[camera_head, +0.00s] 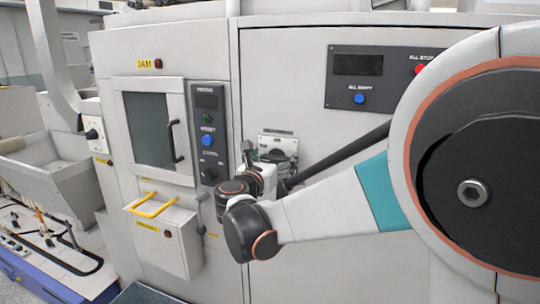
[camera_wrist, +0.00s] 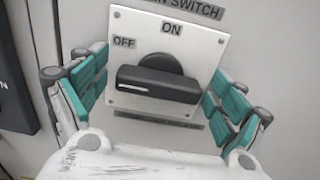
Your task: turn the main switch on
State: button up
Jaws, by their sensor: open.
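The main switch is a black rotary handle (camera_wrist: 158,88) on a white plate (camera_wrist: 205,45) marked ON at the top and OFF at the upper left. In the wrist view the handle lies nearly level, crosswise to the ON mark, its left end below OFF. My gripper (camera_wrist: 163,72) is open, with one teal-padded finger on either side of the plate. No finger visibly touches the handle. In the head view the switch plate (camera_head: 277,145) shows just behind my gripper (camera_head: 268,164), which partly hides it.
A button panel (camera_head: 209,135) stands left of the switch, beside a windowed door (camera_head: 152,130). Another panel (camera_head: 368,78) with a blue button and a red kill stop is at the upper right. A box with a yellow handle (camera_head: 153,206) juts out lower left.

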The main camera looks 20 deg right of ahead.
jog(key=shift+w+d, duration=0.1)
jog(key=shift+w, duration=0.05)
jog(key=c, duration=1.1)
jog(key=shift+o, duration=0.2)
jog(key=m+p, duration=0.1)
jog(key=m, duration=0.3)
jog(key=shift+m, duration=0.4)
jog(key=m+p, duration=0.1)
jog(key=m, duration=0.3)
jog(key=shift+d+m, duration=0.1)
jog(key=shift+m, duration=0.2)
jog(key=m, duration=0.4)
jog(key=shift+f+m+p, duration=0.1)
jog(key=shift+m+p, duration=0.2)
jog(key=shift+s+f+m, duration=0.1)
jog(key=shift+s+m, duration=0.1)
jog(key=shift+m, duration=1.7)
jog(key=shift+d, duration=0.1)
